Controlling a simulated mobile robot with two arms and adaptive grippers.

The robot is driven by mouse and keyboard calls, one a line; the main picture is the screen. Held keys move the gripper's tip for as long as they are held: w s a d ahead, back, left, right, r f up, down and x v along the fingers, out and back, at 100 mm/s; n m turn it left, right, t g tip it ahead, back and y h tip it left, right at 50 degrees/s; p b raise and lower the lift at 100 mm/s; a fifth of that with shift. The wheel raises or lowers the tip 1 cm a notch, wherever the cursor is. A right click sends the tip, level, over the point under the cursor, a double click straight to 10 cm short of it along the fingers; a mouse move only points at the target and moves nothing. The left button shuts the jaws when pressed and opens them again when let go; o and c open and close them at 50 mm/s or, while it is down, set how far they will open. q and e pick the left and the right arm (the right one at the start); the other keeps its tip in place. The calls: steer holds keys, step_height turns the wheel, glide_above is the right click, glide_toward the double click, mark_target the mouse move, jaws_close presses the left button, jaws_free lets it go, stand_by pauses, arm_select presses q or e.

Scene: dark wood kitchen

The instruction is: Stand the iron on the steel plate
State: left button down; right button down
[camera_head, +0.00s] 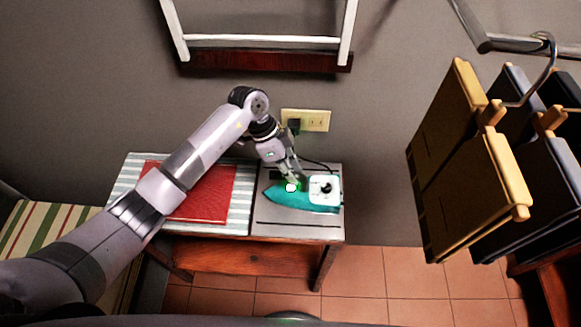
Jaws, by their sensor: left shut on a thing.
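The iron (313,204) has a teal body with a white part at its right end. It is over the grey steel plate (290,232) on the right half of a small wooden table. Its pointed end faces left, and I cannot tell whether it touches the plate. My left gripper (294,184) reaches down from the back and is shut on the iron near its middle. The fingertips are partly hidden. My right gripper is not in view.
A red folded cloth (207,192) lies on a striped cover on the table's left half. A wall outlet (306,120) with a black plug and cord is behind the plate. Dark and tan hanging items (470,165) are at the right. The tiled floor in front is clear.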

arm_select(q)
steer(key=shift+d, duration=0.1)
steer(key=c, duration=1.8)
jaws_free()
steer(key=shift+f, duration=0.1)
steer(key=o, duration=0.4)
steer(key=shift+s, duration=0.1)
steer(key=shift+r, duration=0.2)
steer(key=b+v, duration=0.2)
steer(key=v, duration=1)
steer(key=shift+b, duration=0.3)
